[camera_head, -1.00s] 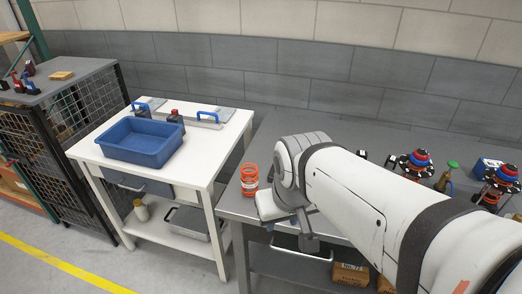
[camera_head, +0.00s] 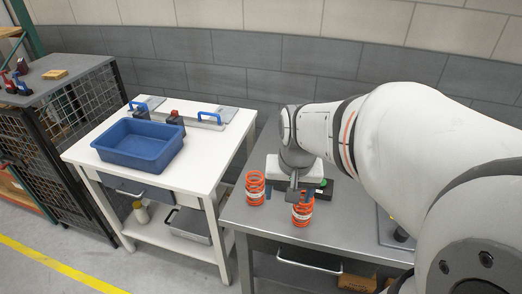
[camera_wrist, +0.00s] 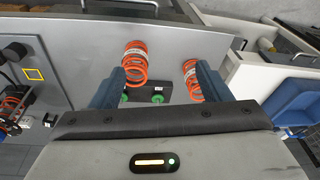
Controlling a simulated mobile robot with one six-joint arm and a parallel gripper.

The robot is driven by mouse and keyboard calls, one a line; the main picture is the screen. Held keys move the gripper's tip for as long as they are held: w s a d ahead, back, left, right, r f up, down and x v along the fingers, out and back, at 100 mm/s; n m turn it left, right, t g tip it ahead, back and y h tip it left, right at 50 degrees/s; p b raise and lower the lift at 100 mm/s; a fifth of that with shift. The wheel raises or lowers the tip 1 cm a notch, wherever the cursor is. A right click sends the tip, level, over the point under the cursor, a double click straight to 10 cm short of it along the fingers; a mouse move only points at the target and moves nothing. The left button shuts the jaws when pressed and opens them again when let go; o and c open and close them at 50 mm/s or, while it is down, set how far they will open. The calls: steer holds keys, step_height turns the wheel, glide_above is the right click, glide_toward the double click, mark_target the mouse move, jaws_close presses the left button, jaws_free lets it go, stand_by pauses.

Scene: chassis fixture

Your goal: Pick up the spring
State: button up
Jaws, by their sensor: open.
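Two orange springs, each with a white band, stand on the grey workbench in the head view: a left one (camera_head: 255,188) near the bench's left edge and a right one (camera_head: 302,209) nearer the front. My gripper (camera_head: 287,193) is low over the bench, just behind and between them. In the wrist view, my gripper (camera_wrist: 163,76) has its fingers wide apart with nothing clamped. The right spring (camera_wrist: 135,62) shows beside the left finger there. The left spring (camera_wrist: 192,78) is partly hidden by the right finger.
A dark plate with green knobs (camera_wrist: 145,92) lies below the gripper. A blue bin (camera_head: 138,145) stands on the white table (camera_head: 190,170) at left, across a narrow gap from the grey workbench (camera_head: 245,215). A chassis fixture (camera_wrist: 22,75) is at the wrist view's left.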

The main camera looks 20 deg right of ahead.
mark_target(303, 204)
steer(key=shift+o, duration=0.8)
steer(key=w+d+f+m+g, duration=0.2)
steer(key=w+d+f+m, duration=0.5)
steer(key=d+f, duration=0.1)
steer(key=shift+d+p, duration=0.15)
steer(key=shift+p, duration=0.15)
steer(key=shift+d+f+p, duration=0.1)
steer(key=shift+f+p, duration=0.7)
steer(key=shift+f, duration=3.25)
steer(key=shift+c, duration=0.2)
steer(key=c, duration=1.2)
steer(key=shift+c, duration=0.5)
steer(key=shift+r, duration=0.2)
